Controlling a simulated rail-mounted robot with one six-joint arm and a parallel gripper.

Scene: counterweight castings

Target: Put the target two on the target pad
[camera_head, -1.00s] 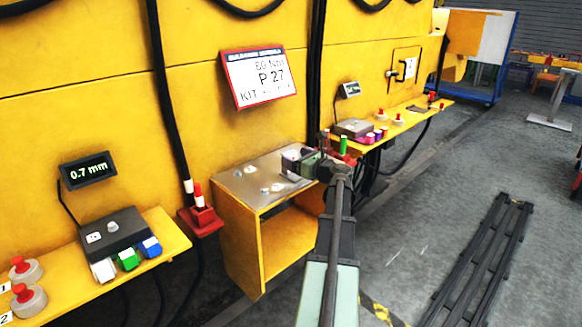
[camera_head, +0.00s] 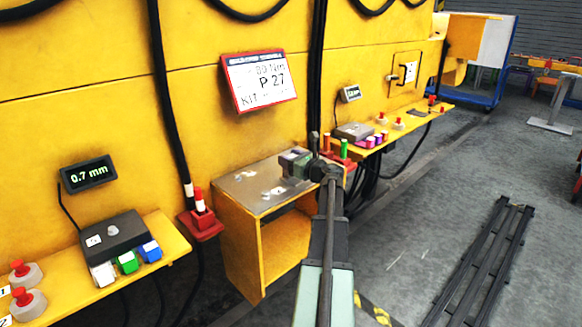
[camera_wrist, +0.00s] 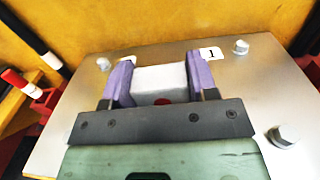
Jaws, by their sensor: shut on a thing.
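My gripper (camera_wrist: 158,84) is shut on a pale grey block (camera_wrist: 160,77) with a small red spot on its near side. The two purple jaws press on its left and right sides. In the head view my gripper (camera_head: 292,163) is over the right back part of a metal-topped bench (camera_head: 240,188), and the block is too small to make out. In the wrist view the metal top (camera_wrist: 70,130) carries a white label "1" (camera_wrist: 211,54) right of the jaws. A second label (camera_wrist: 128,58) is mostly hidden by the left jaw. I cannot tell which marks the target pad.
Bolts (camera_wrist: 284,136) stand up from the metal top. A red holder (camera_head: 201,222) sits left of the bench. A shelf with red-topped buttons (camera_head: 28,303) is at lower left; another shelf (camera_head: 420,117) is behind right. A yellow wall closes the back.

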